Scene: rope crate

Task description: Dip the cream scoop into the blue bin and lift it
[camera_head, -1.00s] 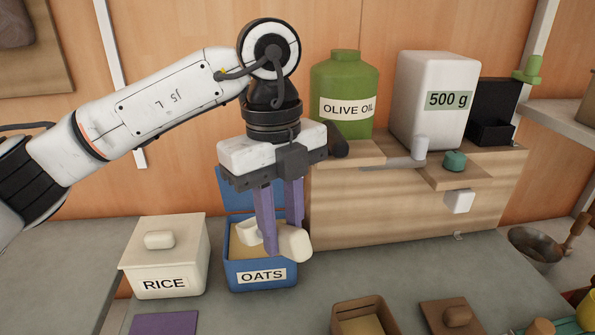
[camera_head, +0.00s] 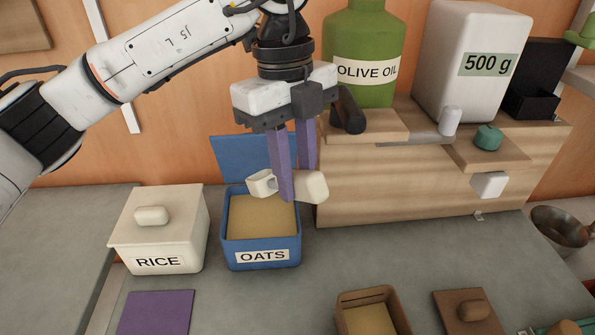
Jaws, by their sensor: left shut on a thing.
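The blue bin (camera_head: 233,228), labelled OATS, stands on the grey counter with its blue lid (camera_head: 250,157) tipped up at the back. Tan oats fill much of it. The cream scoop (camera_head: 312,187) is held by my left gripper (camera_head: 293,187), whose purple fingers are shut on it. The scoop's cup end (camera_head: 262,183) points left. The scoop is above the bin's back right part, apart from the oats. Whether oats lie in the cup I cannot tell. My right gripper is not in view.
A cream RICE box (camera_head: 160,235) with a lid stands left of the bin. A purple mat (camera_head: 155,312) and an open brown box (camera_head: 370,315) lie in front. A wooden stand (camera_head: 400,185) with the olive oil jar (camera_head: 360,40) and 500 g canister (camera_head: 465,90) is at right.

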